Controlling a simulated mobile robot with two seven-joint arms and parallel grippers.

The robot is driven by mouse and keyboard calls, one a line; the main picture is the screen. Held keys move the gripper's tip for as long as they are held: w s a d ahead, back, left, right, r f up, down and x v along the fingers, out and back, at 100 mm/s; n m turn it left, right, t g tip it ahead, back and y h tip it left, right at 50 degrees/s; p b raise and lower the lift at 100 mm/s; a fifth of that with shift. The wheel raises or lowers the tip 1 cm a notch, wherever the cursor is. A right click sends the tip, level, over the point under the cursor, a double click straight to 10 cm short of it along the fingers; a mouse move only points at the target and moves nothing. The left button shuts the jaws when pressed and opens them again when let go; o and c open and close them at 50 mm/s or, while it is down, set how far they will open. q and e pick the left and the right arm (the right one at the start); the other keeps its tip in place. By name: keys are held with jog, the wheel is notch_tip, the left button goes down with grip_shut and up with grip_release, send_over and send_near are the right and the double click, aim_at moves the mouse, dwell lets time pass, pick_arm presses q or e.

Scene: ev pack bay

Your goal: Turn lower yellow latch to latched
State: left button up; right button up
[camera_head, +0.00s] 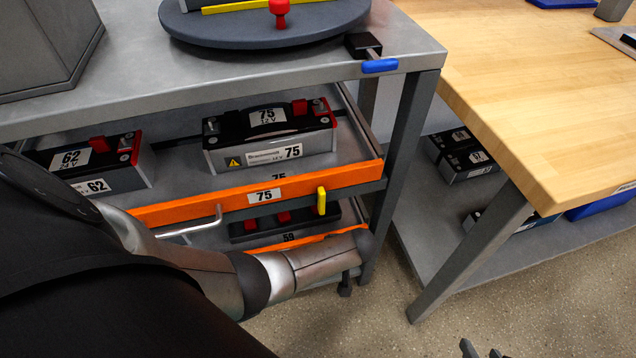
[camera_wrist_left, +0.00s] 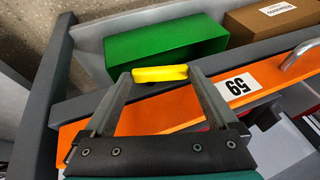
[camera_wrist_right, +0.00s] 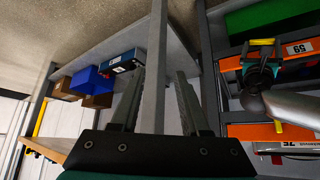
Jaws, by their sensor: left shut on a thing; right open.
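My right gripper (camera_head: 482,351) is open and empty, low over the floor, away from the latches.
Batteries stand in the upper drawer, one labelled 75 (camera_head: 270,137). A metal handle (camera_head: 190,229) sticks out of its front. A green box (camera_wrist_left: 165,50) and a cardboard box (camera_wrist_left: 270,14) are beyond the lower front. A wooden-topped bench (camera_head: 540,85) stands on the right.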

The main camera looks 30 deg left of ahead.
pick_arm(q)
jog(key=shift+w+d+m+g+y+b, duration=0.2)
jog(key=shift+g+y+b, duration=0.45)
jog(key=shift+b, duration=0.5)
jog(key=shift+w+d+m+g+y+b, duration=0.1)
jog(key=shift+d+m+g+y+b, duration=0.1)
jog(key=shift+g+y+b, duration=0.7)
pick_arm(e)
jog(key=w+a+r+t+y, duration=0.2)
jog(key=a+r+t+y, duration=0.1)
jog(key=a+t, duration=0.5)
jog(key=shift+y, duration=0.6)
pick_arm(q)
jog(key=shift+t+h, duration=0.25)
jog(key=shift+h, duration=0.1)
jog(key=o, duration=0.9)
jog(key=shift+o, duration=0.5)
